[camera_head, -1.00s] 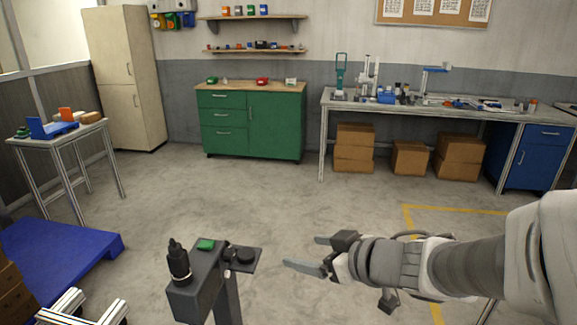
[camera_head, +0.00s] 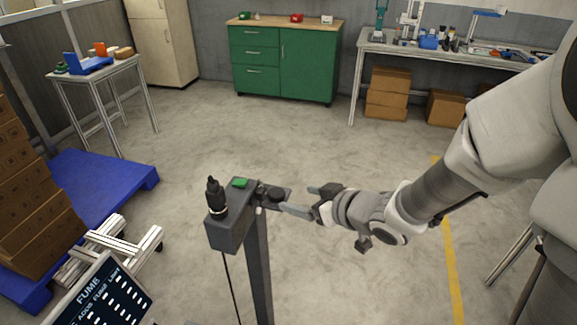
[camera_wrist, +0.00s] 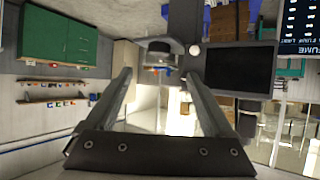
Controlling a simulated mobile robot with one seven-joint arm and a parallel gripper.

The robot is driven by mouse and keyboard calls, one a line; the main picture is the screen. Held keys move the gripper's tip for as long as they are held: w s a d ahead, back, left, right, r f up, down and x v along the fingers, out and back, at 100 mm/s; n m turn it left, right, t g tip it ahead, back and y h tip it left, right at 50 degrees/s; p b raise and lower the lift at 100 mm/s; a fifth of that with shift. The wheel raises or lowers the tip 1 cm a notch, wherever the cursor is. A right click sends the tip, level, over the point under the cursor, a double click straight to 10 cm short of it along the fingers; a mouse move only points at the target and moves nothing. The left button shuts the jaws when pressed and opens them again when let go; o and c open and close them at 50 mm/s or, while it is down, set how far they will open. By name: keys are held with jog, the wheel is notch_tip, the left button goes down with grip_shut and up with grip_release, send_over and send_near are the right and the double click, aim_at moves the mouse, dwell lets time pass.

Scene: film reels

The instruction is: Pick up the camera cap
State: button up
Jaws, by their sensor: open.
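The camera cap appears to be the small round black piece (camera_head: 276,193) on the flat plate at the right side of a grey stand head (camera_head: 232,228). It also shows in the wrist view as a dark cylinder (camera_wrist: 160,47), seen beyond the fingertips and roughly in line with the gap between them. My gripper (camera_head: 298,199) is open and empty, just right of the cap, with its fingers pointing left towards it. In the wrist view the two fingers (camera_wrist: 157,75) are spread wide with nothing between them. Whether a fingertip touches the plate I cannot tell.
A black bottle-like object (camera_head: 215,197) and a green piece (camera_head: 240,183) sit on the stand head. A lettered dark panel (camera_head: 102,297), a blue pallet (camera_head: 95,180) and stacked boxes (camera_head: 35,210) lie left. The floor behind the stand is clear.

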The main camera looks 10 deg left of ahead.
aim_at(279, 194)
jog(key=b+x, duration=0.1)
jog(key=x, duration=0.8)
jog(key=shift+f+b, duration=0.15)
jog(key=shift+b, duration=0.15)
jog(key=shift+d, duration=0.1)
grip_shut()
